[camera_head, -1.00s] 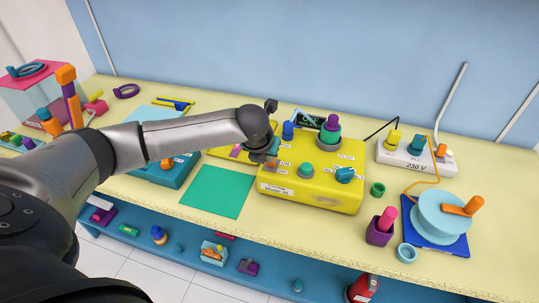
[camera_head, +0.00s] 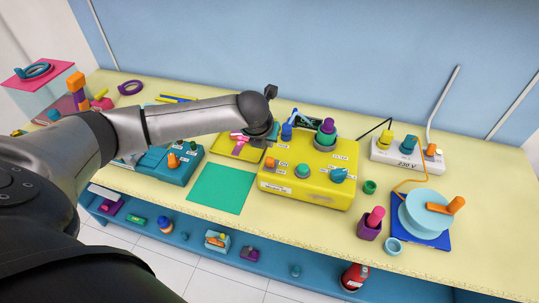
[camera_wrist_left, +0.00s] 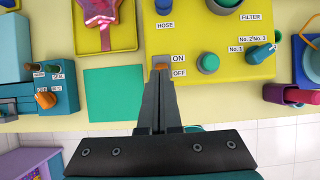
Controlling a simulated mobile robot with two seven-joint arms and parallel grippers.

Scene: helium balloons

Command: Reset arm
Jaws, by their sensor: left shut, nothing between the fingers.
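My left gripper (camera_head: 262,140) hangs above the back left side of the yellow box (camera_head: 325,196). In the left wrist view its fingers (camera_wrist_left: 161,74) are together and hold nothing. The orange switch (camera_head: 270,163) on the box, beside the ON and OFF labels, shows just in front of the gripper. In the wrist view the fingertips overlap part of this switch (camera_wrist_left: 160,66); they appear apart from it in the head view. A pink star balloon (camera_wrist_left: 97,12) lies in a yellow tray (camera_wrist_left: 123,43) left of the box. My right gripper is not in view.
A green mat (camera_head: 220,189) lies left of the box. A teal box (camera_head: 178,176) with an orange knob is further left. A white 230 V power strip (camera_head: 408,155) and a light blue reel (camera_head: 428,216) stand at right. A blue shelf with small items is below.

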